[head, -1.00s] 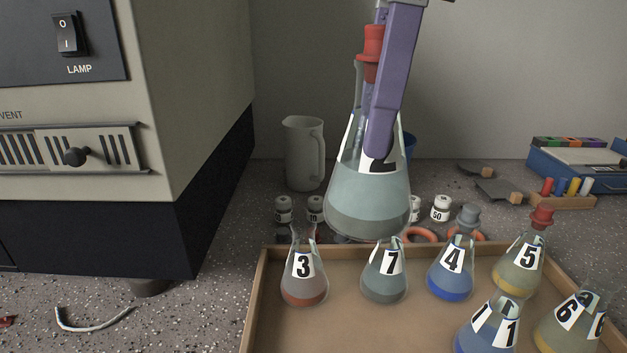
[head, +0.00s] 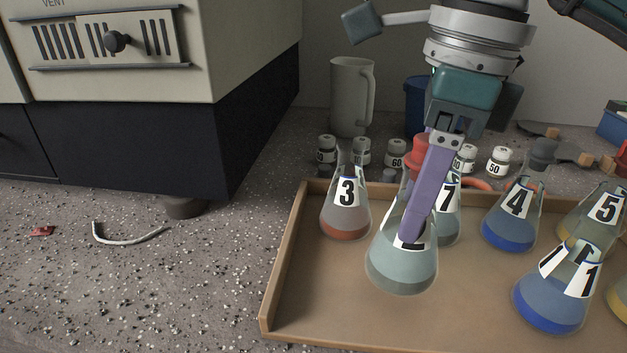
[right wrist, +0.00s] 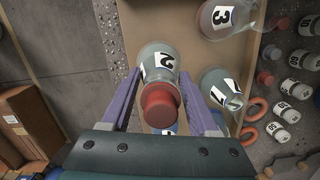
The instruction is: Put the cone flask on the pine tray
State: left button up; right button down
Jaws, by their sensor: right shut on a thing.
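The cone flask (head: 400,272) is clear glass with a red stopper, pale grey-green liquid and a label that reads 2 in the right wrist view (right wrist: 158,66). My right gripper (head: 412,232) is shut on it, its purple fingers on either side of the neck and upper body. The flask is nearly upright over the front left part of the pine tray (head: 310,300), in front of flasks 3 and 7. I cannot tell whether its base touches the tray floor. My left gripper is not in view.
Flasks 3 (head: 345,210), 7 (head: 447,215), 4 (head: 512,222), 5 (head: 598,215) and 1 (head: 552,295) stand on the tray. Small jars (head: 497,161) and a white jug (head: 350,95) stand behind. Tray floor is bare at the front left.

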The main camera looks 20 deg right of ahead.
notch_tip(320, 180, down, 4)
jog(key=shift+f+b, duration=0.1)
jog(key=shift+b, duration=0.35)
jog(key=shift+f, duration=0.2)
jog(key=shift+c, duration=0.7)
grip_release()
jog(key=shift+r, duration=0.1)
